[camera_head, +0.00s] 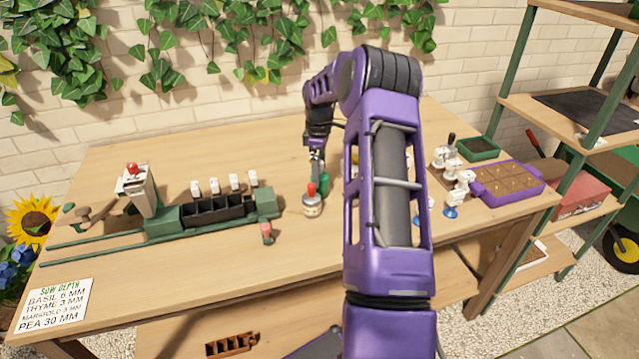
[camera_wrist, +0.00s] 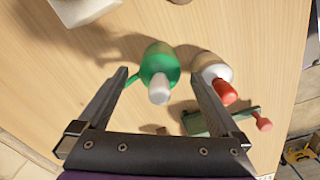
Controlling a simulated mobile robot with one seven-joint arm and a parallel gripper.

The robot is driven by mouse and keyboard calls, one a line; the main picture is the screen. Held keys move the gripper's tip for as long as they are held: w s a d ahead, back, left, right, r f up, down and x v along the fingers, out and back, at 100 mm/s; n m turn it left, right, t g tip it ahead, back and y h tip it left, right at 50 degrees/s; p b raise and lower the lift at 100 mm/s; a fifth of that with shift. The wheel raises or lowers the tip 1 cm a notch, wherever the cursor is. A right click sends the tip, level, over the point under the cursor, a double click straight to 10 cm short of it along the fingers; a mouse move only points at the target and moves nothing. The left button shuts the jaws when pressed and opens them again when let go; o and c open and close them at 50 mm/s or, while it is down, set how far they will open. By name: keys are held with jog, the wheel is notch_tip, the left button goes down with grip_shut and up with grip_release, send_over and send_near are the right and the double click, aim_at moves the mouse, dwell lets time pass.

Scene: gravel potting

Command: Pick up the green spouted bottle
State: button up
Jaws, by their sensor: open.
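The green spouted bottle (camera_wrist: 157,66) stands upright in the wrist view, seen from above, with a pale tip pointing toward me. A thin green part sticks out on its left beside the left finger. In the head view the bottle (camera_head: 324,183) is partly hidden by my gripper and arm. My gripper (camera_wrist: 163,82) is open and points down, with the bottle between or just beyond its two fingertips; I cannot tell the exact depth. No grip on it shows.
A white and tan bottle with a red tip (camera_wrist: 217,72) stands close beside the right finger. A green planter rig with dark cells (camera_head: 220,209) lies to the left on the wooden table (camera_head: 200,270). White-topped bottles (camera_head: 457,190) and a purple seed tray (camera_head: 510,182) stand right.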

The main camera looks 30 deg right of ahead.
notch_tip(320, 180, down, 2)
jog(key=shift+f, duration=0.1)
grip_shut()
dwell(0.5)
